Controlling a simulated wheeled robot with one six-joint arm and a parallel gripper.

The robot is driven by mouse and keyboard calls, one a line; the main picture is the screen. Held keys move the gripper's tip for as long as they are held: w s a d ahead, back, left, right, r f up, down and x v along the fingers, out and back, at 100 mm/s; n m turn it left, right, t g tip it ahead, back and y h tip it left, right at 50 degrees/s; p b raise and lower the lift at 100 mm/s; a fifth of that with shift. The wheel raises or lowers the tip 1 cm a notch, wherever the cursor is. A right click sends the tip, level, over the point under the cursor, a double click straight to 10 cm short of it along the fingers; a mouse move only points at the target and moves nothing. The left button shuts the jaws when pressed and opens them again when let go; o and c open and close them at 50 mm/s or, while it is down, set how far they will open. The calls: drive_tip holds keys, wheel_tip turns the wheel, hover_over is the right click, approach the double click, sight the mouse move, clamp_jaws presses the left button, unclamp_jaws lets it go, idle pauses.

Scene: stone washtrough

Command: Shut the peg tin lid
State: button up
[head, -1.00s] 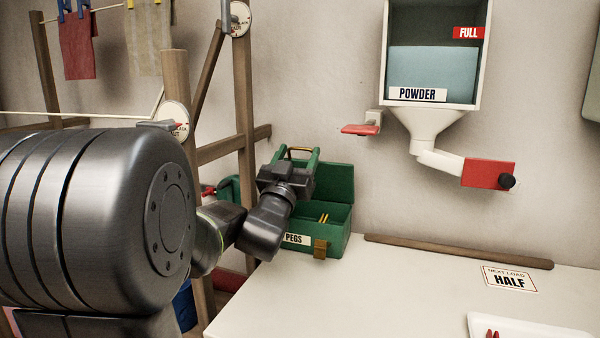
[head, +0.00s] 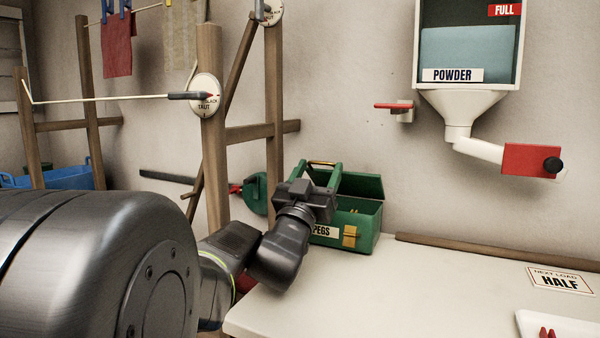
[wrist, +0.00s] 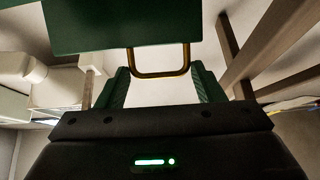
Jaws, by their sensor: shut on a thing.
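The green peg tin (head: 360,232) stands at the left end of the pale worktop, with a PEGS label and a brass clasp on its front. Its green lid (head: 362,186) is up at the back, so the tin is open and a little of the yellow pegs shows inside. My gripper (head: 322,170) is at the left part of the lid, with its green fingers around the brass handle. In the wrist view my gripper (wrist: 160,85) is shut on the brass handle (wrist: 160,75), below the lid panel (wrist: 115,25). The exact finger contact is hard to see.
A wooden post with a round gauge (head: 206,93) stands left of the tin. The powder hopper (head: 468,60) with its red paddle (head: 531,160) hangs on the wall at right. A wooden rail (head: 490,252) lies along the back of the worktop.

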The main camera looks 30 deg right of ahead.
drive_tip(key=shift+f, duration=0.4)
drive_tip(key=o, duration=1.4)
drive_tip(key=shift+w+d, duration=0.1)
drive_tip(key=shift+c, duration=0.2)
drive_tip(key=shift+r, duration=0.1)
